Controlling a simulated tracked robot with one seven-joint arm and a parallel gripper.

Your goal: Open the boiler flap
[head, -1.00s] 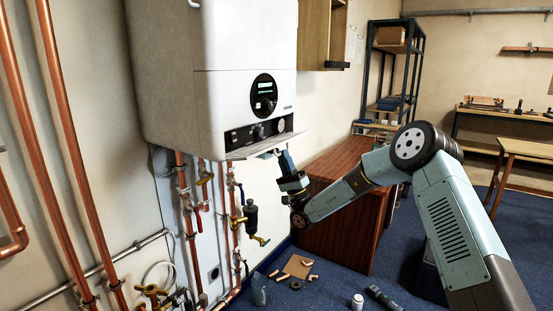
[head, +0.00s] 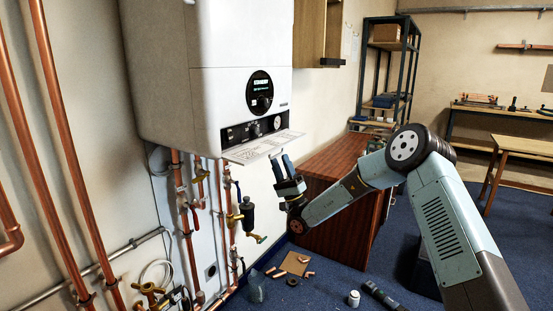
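The white boiler (head: 222,65) hangs on the left wall, with a round dark display and a control strip at its lower front. Its flap (head: 262,147) is folded down below the control strip (head: 251,130) and slopes outward. Printed markings show on its upper face. My gripper (head: 282,161) is just right of the flap's outer edge and slightly below it, fingers pointing up. The two fingers stand apart with nothing between them. They look clear of the flap.
Copper pipes and valves (head: 196,205) run below the boiler. A brown wooden cabinet (head: 330,205) stands behind my gripper. Small fittings and a piece of board (head: 295,263) lie on the blue floor. A shelf rack (head: 385,80) is at the back.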

